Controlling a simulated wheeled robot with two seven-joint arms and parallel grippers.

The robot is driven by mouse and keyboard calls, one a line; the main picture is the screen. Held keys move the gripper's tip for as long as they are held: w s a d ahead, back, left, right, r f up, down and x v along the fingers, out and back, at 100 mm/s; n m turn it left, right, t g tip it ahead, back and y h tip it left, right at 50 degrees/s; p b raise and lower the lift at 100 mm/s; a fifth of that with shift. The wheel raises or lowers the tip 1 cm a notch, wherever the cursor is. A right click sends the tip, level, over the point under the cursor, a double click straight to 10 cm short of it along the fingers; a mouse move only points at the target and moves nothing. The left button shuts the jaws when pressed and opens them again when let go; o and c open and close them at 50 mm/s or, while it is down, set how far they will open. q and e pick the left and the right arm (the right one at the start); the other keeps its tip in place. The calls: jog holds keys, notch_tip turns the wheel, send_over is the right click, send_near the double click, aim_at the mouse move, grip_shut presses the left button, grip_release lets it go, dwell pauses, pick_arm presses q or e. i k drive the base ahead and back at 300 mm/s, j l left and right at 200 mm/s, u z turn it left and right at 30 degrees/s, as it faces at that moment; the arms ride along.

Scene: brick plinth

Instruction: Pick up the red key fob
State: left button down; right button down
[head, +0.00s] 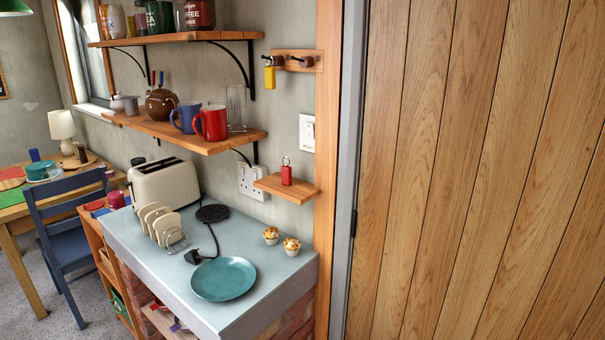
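A red key fob (286,174) with a small metal ring on top stands upright on a small wooden shelf (272,188) on the wall, right of the white socket. A yellow key fob (269,78) hangs from the left peg of a wooden peg rail (296,61) higher up. Neither of my grippers shows in the head view.
Below is a grey-topped brick plinth (288,278) with a teal plate (223,279), toaster (163,184), toast rack (163,228), black plug and two muffins (291,245). A mug shelf (187,134) is at upper left. A wooden plank door (480,170) fills the right.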

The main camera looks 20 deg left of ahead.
aim_at(286, 171)
jog(key=i+u, duration=1.1)
jog(key=k+l, duration=0.05)
jog(key=k, duration=0.05)
